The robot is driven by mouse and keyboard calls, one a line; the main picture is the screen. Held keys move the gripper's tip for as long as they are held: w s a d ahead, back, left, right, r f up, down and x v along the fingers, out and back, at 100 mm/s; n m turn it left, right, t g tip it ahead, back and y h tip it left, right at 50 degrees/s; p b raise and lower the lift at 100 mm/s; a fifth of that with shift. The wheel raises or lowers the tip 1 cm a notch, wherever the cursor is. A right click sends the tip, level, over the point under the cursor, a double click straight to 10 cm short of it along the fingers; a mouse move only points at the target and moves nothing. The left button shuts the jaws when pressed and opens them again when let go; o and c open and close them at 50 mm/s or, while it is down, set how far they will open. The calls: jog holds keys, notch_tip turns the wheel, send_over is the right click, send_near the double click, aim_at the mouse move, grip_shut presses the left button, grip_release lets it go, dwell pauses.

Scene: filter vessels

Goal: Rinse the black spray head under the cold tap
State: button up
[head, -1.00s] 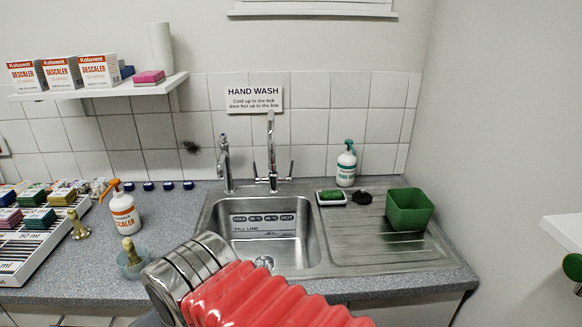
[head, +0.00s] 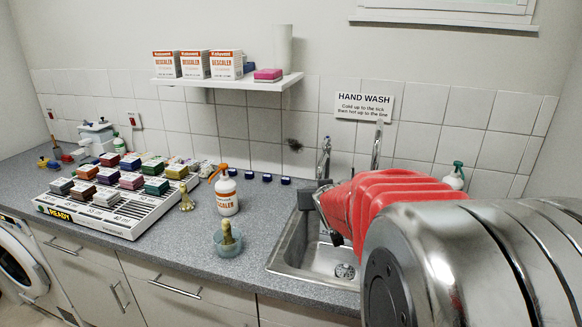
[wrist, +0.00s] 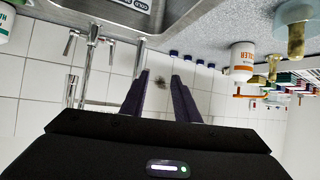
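I cannot make out a black spray head in any current view. My gripper (wrist: 161,78) is open in the wrist view, with nothing between its two dark fingers. In the head view its dark end (head: 320,203) is over the sink, partly hidden by my red sleeve. The steel sink (head: 290,262) is partly covered by my arm. Two taps stand behind it, a left one (head: 325,158) and a taller right one (head: 377,148); I cannot tell which is cold. Tap pipes also show in the upside-down wrist view (wrist: 88,72).
An orange-topped descaler bottle (head: 226,195) stands left of the sink. A rack (head: 120,220) of coloured blocks is farther left. A soap bottle (head: 454,177) is behind my arm.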

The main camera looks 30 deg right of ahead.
jog(key=w+d+f+m+t+h, duration=0.1)
jog(key=d+f+m+t+h, duration=0.2)
jog(key=d, duration=1.5)
jog(key=s+d+f+h, duration=0.1)
jog(key=s+d+f, duration=0.2)
jog(key=d, duration=0.3)
jog(key=s+d+f, duration=0.3)
jog(key=d, duration=0.3)
jog(key=shift+d+f+t+h, duration=0.15)
jog(key=shift+d+t+h, duration=0.15)
jog(key=shift+t+h, duration=0.1)
jog(key=shift+w, duration=0.15)
jog(key=shift+x, duration=6.85)
grip_shut()
